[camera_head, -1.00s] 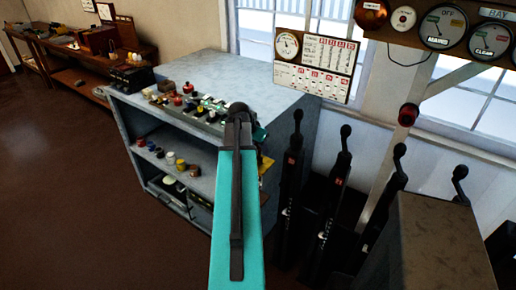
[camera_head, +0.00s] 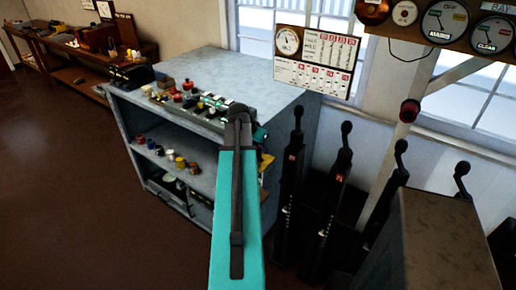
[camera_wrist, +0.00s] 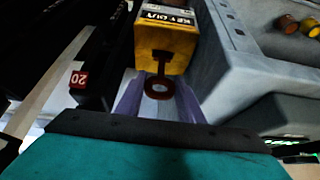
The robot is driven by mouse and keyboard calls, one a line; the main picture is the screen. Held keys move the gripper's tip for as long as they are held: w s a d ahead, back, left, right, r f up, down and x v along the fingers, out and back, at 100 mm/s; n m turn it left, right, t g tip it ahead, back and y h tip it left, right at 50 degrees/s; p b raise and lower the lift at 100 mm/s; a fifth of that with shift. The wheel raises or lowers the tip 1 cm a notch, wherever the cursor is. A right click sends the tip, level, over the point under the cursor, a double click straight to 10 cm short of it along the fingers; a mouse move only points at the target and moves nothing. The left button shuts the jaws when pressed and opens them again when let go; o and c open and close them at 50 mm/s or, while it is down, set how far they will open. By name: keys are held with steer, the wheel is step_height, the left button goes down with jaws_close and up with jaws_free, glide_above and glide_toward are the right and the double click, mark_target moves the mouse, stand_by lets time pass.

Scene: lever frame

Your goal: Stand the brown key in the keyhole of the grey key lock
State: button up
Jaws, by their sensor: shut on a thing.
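In the wrist view the brown key (camera_wrist: 160,88) has a round ring end, with a shaft and crossbar pointing up the picture. My gripper (camera_wrist: 159,97) is shut on the ring end, one pale purple-grey finger on each side. The crossbar end overlaps the front of a yellow box (camera_wrist: 148,42) with a black "KEY OUT" label. I cannot tell whether the key touches the box. No keyhole is clearly visible, and the visible box front is yellow, not grey. In the head view my arm hides the key and gripper.
A grey cabinet (camera_head: 215,70) holds small items on its top and shelf. Black levers (camera_head: 293,180) stand to the right, with a dark box (camera_head: 440,235) in front. A black post with a red "20" plate (camera_wrist: 79,79) is close left of the gripper. Open floor lies left.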

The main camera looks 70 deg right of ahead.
mark_target(259, 158)
steer(key=shift+f+b, duration=1.05)
steer(key=shift+f, duration=0.8)
steer(key=o, duration=1.1)
steer(key=shift+p+v, duration=1.75)
steer(key=shift+v, duration=1.75)
steer(key=shift+s, duration=0.1)
steer(key=shift+r, duration=0.15)
steer(key=shift+b+v, duration=1.45)
steer(key=shift+v, duration=5.35)
